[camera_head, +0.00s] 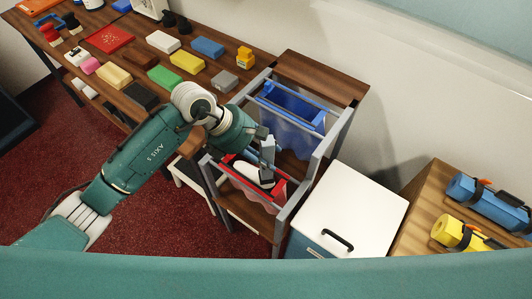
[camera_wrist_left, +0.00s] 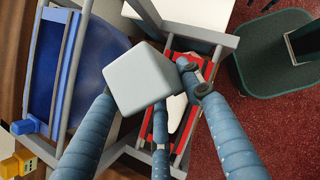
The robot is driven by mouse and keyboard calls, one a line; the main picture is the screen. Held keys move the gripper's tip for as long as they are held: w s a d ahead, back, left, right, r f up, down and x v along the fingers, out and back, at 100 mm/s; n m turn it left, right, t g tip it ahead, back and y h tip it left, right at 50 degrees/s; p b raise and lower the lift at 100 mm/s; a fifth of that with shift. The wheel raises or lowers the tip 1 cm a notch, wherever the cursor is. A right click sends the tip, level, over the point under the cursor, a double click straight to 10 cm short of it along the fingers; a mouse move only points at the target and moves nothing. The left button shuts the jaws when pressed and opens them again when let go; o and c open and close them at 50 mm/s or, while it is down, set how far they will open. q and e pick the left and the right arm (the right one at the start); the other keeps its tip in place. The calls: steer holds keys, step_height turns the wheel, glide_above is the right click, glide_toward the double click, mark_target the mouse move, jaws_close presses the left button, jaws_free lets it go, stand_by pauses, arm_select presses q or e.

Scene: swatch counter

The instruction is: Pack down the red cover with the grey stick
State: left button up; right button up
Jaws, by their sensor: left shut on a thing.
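The grey stick (camera_head: 267,152) is held by my left gripper (camera_head: 265,160), whose fingers are shut on it. In the left wrist view the stick (camera_wrist_left: 140,78) shows end-on as a pale grey square block between the blue fingers (camera_wrist_left: 150,125). The red cover (camera_head: 279,190) hangs in the near bay of the grey rack. It also shows in the left wrist view (camera_wrist_left: 160,127), partly hidden behind the stick and fingers. A white thing (camera_head: 246,172) lies within the red frame. The stick is over the red cover; I cannot tell whether they touch. My right gripper is not in view.
A blue cover (camera_head: 290,108) hangs in the rack's far bay. The grey rack rails (camera_head: 321,152) surround both bays. A white-topped cabinet (camera_head: 350,211) stands to the right. Several coloured blocks, including a yellow one (camera_head: 187,62), lie on the wooden counter at the upper left.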

arm_select(q)
steer(key=shift+f+b, duration=1.9)
steer(key=shift+f, duration=0.25)
steer(key=shift+f+b, duration=2.05)
steer(key=shift+f, duration=0.2)
steer(key=shift+r+p, duration=1.15)
steer(key=shift+r, duration=0.75)
steer(key=shift+r+p, duration=2)
steer(key=shift+r, duration=1.7)
